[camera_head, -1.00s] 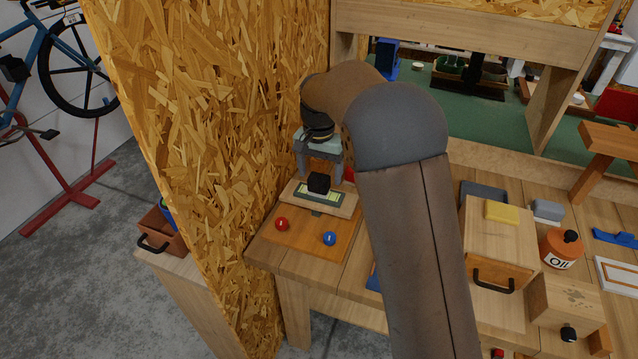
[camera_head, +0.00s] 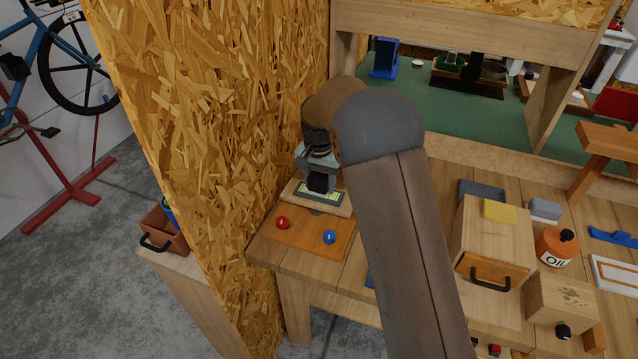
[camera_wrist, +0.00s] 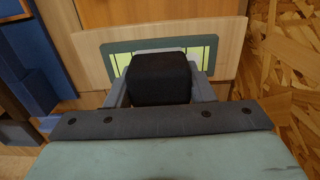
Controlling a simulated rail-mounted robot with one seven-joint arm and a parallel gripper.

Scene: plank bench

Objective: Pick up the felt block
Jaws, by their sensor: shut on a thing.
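The felt block is a small black cube (camera_head: 319,183) over a pale wooden board (camera_head: 337,209) with a grey-green and yellow-green inset. The block (camera_wrist: 160,74) also shows large in the middle of the wrist view. My gripper (camera_wrist: 161,92) is shut on it, with a grey finger on its left and right sides. In the head view my gripper (camera_head: 318,178) comes down over the block from above. I cannot tell whether the block still touches the board. Its underside is hidden.
A tall chipboard wall (camera_head: 215,150) stands close on the left. A red knob (camera_head: 282,222) and a blue knob (camera_head: 329,237) sit in front of the board. To the right are a wooden box (camera_head: 490,240), a yellow block (camera_head: 499,212) and an orange oil can (camera_head: 556,246).

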